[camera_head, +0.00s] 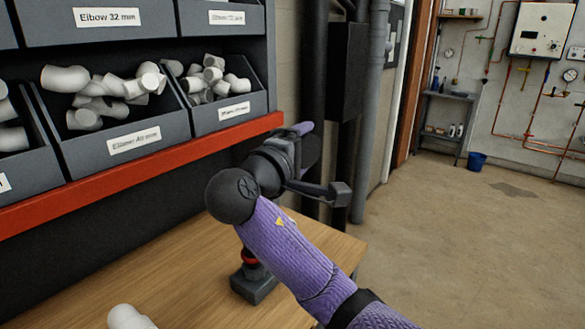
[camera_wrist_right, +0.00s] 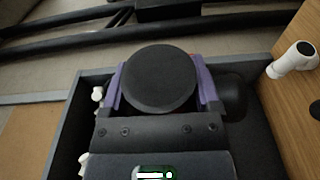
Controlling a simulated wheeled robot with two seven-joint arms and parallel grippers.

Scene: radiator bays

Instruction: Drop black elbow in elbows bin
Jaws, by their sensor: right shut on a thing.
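My right gripper (camera_wrist_right: 160,85) has its purple fingers shut on a black round-ended piece, the black elbow (camera_wrist_right: 158,78), in the right wrist view. Only its round end faces the camera; the rest is hidden. In the head view my right gripper (camera_head: 303,130) is past the right end of the red-edged shelf, mostly hidden behind my wrist, and the elbow cannot be made out. Dark grey walls of a bin (camera_wrist_right: 68,125) show beside the gripper in the wrist view. Whether this is the elbows bin I cannot tell. My left gripper is not in view.
Labelled grey bins of white fittings, such as one lower bin (camera_head: 75,150), stand above a red shelf edge (camera_head: 130,172). A wooden bench (camera_head: 190,262) below carries a dark stand (camera_head: 253,285) and a white pipe piece (camera_head: 130,318). Open floor (camera_head: 450,240) lies at right.

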